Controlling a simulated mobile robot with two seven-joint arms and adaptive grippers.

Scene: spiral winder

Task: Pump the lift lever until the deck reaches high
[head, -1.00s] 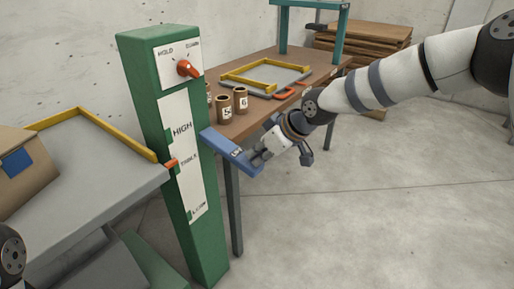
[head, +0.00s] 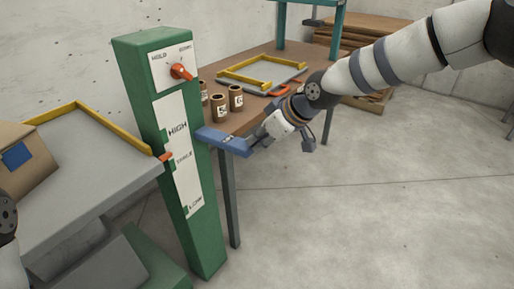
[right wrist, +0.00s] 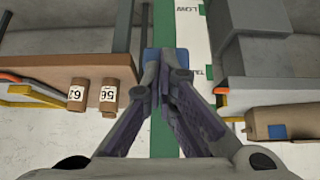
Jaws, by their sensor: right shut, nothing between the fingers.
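The green lift column (head: 160,110) carries a white scale reading HIGH, TABLE and LOW. The grey deck (head: 75,165) with yellow rails is left of it. Its orange pointer (head: 165,157) is near the TABLE mark, well below HIGH. The blue lift lever (head: 222,139) sticks out right from the column, sloping slightly down. My right gripper (head: 256,144) is shut and empty at the lever's outer end. In the right wrist view the shut fingers (right wrist: 163,75) overlap the blue lever (right wrist: 180,57); contact is unclear. My left gripper is out of view.
A red knob (head: 181,72) sits under HOLD and DOWN labels. A cardboard box (head: 24,160) is on the deck. A brown table (head: 262,62) behind holds numbered cylinders (head: 219,108) and a yellow-railed tray (head: 262,78). Open floor lies to the right.

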